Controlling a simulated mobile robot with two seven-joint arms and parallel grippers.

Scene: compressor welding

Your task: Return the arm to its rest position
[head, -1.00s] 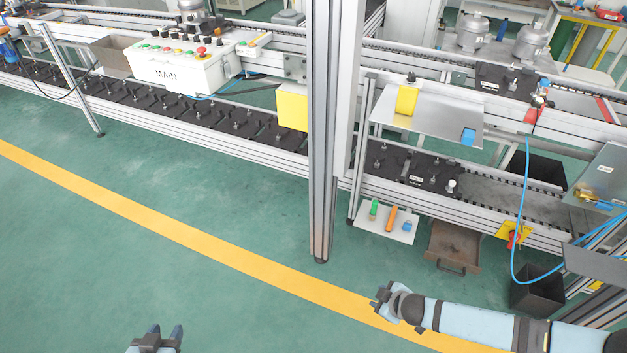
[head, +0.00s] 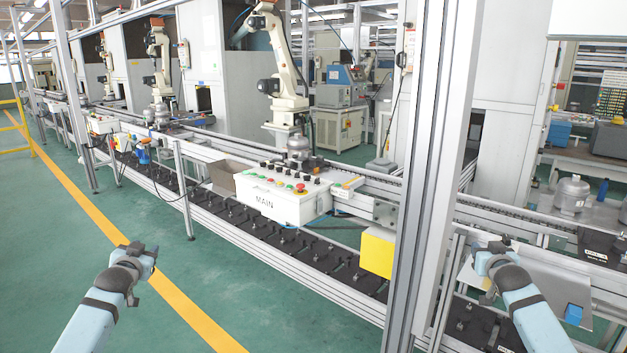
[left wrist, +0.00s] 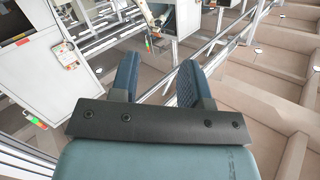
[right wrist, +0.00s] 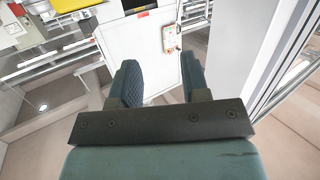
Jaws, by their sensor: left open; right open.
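My left gripper (head: 140,254) is raised over the green floor at the lower left of the head view, in front of the conveyor line and apart from it. In the left wrist view its two fingers (left wrist: 157,80) stand apart with nothing between them. My right gripper (head: 490,251) is raised at the lower right of the head view, in front of the line's right part. In the right wrist view its fingers (right wrist: 160,82) are also apart and empty. Both arms are held up with the grippers pointing forward.
The conveyor line (head: 330,297) runs across the view with a white MAIN control box (head: 270,203). A metal post (head: 430,190) stands just left of my right gripper. A yellow box (head: 377,252) hangs by the post. The floor at the left is clear, with a yellow line (head: 180,300).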

